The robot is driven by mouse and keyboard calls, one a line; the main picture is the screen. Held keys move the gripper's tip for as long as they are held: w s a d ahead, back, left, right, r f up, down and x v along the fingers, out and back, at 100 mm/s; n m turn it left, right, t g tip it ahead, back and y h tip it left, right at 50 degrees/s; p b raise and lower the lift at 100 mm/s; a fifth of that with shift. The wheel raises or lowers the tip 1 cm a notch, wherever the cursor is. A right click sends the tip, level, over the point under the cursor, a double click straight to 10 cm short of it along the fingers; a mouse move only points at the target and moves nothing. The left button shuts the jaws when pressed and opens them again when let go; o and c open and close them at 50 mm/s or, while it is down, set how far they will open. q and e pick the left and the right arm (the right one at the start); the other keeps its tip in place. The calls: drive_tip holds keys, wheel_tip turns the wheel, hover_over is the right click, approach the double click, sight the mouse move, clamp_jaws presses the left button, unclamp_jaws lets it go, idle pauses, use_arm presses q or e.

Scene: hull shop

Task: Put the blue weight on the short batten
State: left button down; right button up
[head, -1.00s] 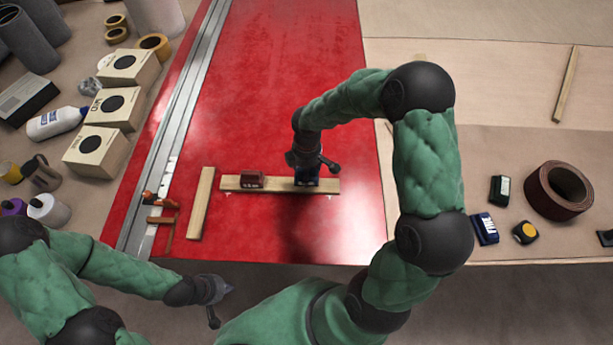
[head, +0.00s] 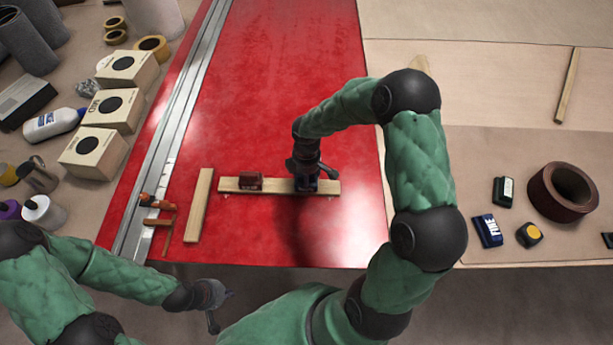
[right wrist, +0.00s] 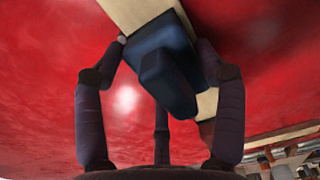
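The blue weight (head: 327,186) sits on the right part of a pale batten (head: 281,187) lying crosswise on the red surface. It also shows in the right wrist view (right wrist: 168,75), over the batten (right wrist: 130,12). My right gripper (head: 309,180) is over the weight from above, its fingers spread around it, seemingly open; the weight's far side is partly hidden. Another batten (head: 200,206) lies lengthwise to the left and looks shorter. My left gripper (head: 221,306) is open and empty at the front.
A metal rail (head: 172,130) and an orange-handled clamp (head: 157,201) are at the left. Boxes (head: 95,152) and bottles crowd the far left. The red surface behind the batten is clear.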

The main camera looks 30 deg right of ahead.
drive_tip(key=shift+o, duration=1.2)
wheel_tip(320, 180, up, 12)
drive_tip(key=p, duration=0.4)
drive_tip(key=shift+r, duration=0.15)
